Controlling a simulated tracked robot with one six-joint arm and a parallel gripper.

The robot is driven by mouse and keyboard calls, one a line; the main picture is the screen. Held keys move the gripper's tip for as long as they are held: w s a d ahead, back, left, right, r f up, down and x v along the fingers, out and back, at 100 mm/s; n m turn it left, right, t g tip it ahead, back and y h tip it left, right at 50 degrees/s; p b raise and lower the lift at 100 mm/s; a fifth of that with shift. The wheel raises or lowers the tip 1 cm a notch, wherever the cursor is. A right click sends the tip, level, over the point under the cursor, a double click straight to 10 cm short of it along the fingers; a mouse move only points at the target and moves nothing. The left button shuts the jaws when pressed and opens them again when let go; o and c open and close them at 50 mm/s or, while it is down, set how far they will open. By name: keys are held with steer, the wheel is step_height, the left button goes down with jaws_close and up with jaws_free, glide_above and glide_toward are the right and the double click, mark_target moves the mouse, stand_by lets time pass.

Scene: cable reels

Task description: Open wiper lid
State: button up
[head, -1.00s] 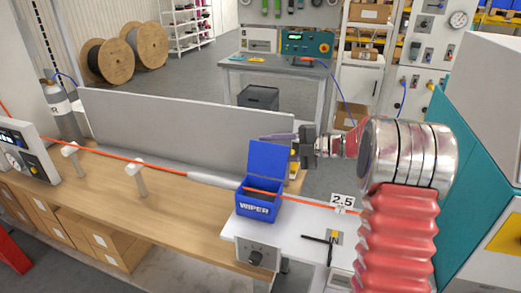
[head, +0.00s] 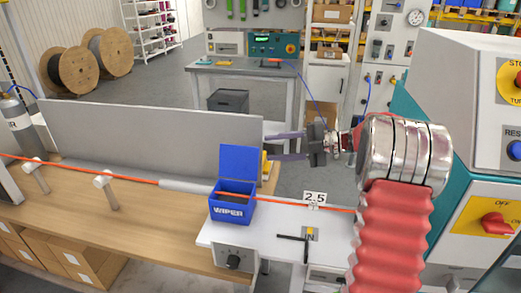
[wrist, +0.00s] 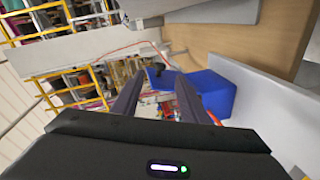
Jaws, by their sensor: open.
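The blue wiper box (head: 231,209) stands on the white end of the bench in the head view, with an orange cable running through it. Its blue lid (head: 239,163) stands upright at the back edge, raised off the box. My gripper (head: 268,146) is open and empty, behind and to the right of the lid, with its fingers pointing left. In the wrist view the box (wrist: 215,95) shows beyond the right finger of my gripper (wrist: 155,82). No contact between the fingers and the lid shows.
A grey panel (head: 150,140) stands along the back of the wooden bench (head: 140,215). A black handle (head: 293,238) and a "2.5" sign (head: 314,198) are right of the box. The machine with red and blue buttons (head: 465,120) stands at the right.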

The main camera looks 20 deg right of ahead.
steer(key=shift+v, duration=1.25)
steer(key=shift+a, duration=0.1)
steer(key=s+a+n+g+h, duration=0.5)
steer(key=s+a+n, duration=0.7)
steer(key=a+n, duration=0.55)
steer(key=s+f+n+t+h, duration=0.1)
steer(key=s+n+h, duration=0.3)
steer(key=s+n, duration=0.5)
steer(key=s+a+f+n+t+h, duration=0.1)
steer(key=s+n+h, duration=0.3)
steer(key=s+n, duration=0.5)
steer(key=f+n, duration=0.1)
steer(key=n, duration=0.9)
steer(key=shift+s+t+h, duration=0.3)
steer(key=shift+s, duration=0.05)
